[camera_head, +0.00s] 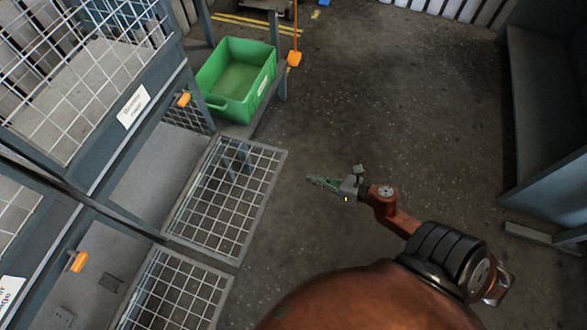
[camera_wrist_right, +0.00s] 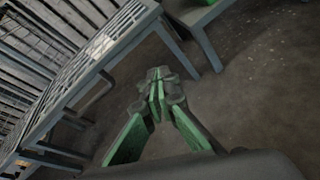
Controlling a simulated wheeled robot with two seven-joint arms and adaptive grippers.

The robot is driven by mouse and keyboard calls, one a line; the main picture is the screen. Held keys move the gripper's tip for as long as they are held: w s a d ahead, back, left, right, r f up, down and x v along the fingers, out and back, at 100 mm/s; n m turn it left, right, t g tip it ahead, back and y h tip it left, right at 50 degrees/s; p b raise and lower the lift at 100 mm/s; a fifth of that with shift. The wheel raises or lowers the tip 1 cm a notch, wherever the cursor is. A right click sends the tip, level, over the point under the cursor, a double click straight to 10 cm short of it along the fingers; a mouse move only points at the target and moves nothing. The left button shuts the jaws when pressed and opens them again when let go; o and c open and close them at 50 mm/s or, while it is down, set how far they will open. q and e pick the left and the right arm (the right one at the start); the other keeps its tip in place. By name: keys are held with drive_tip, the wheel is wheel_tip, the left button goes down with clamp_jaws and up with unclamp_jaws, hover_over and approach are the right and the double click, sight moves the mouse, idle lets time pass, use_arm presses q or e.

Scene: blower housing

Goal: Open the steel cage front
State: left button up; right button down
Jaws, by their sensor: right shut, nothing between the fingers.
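The steel cage front shows as a mesh panel (camera_head: 232,196) in a grey frame, sticking out from the rack at the lower left, roughly level. A second mesh panel (camera_head: 178,292) is below it in the picture. I cannot tell which panel the task means. In the right wrist view a mesh panel (camera_wrist_right: 97,52) shows at the upper left. My right gripper (camera_head: 312,180) is to the right of the upper panel, apart from it, shut and empty. Its closed fingers also show in the right wrist view (camera_wrist_right: 158,76). My left gripper is not in view.
Orange latches (camera_head: 183,99) (camera_head: 77,262) sit on the rack posts. A white label (camera_head: 133,105) is on the rack rail. A green bin (camera_head: 238,78) stands behind the upper panel. A blue-grey cabinet (camera_head: 545,110) is at the right. The floor (camera_head: 400,110) between is clear.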

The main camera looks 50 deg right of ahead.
drive_tip(key=w+a+f+n+y+b, duration=0.1)
drive_tip(key=w+f+n+b, duration=0.15)
drive_tip(key=w, duration=0.25)
drive_tip(key=w+a+f+n+b, duration=0.1)
drive_tip(key=w+a+n, duration=0.15)
drive_tip(key=w, duration=0.25)
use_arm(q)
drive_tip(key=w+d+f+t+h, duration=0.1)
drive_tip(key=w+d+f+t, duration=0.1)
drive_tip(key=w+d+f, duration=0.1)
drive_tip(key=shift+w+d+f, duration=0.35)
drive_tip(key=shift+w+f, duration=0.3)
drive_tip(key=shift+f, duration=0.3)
use_arm(e)
drive_tip(key=shift+n+g, duration=0.4)
drive_tip(key=r, duration=0.4)
drive_tip(key=shift+s+d+r, duration=0.3)
drive_tip(key=shift+s, duration=0.05)
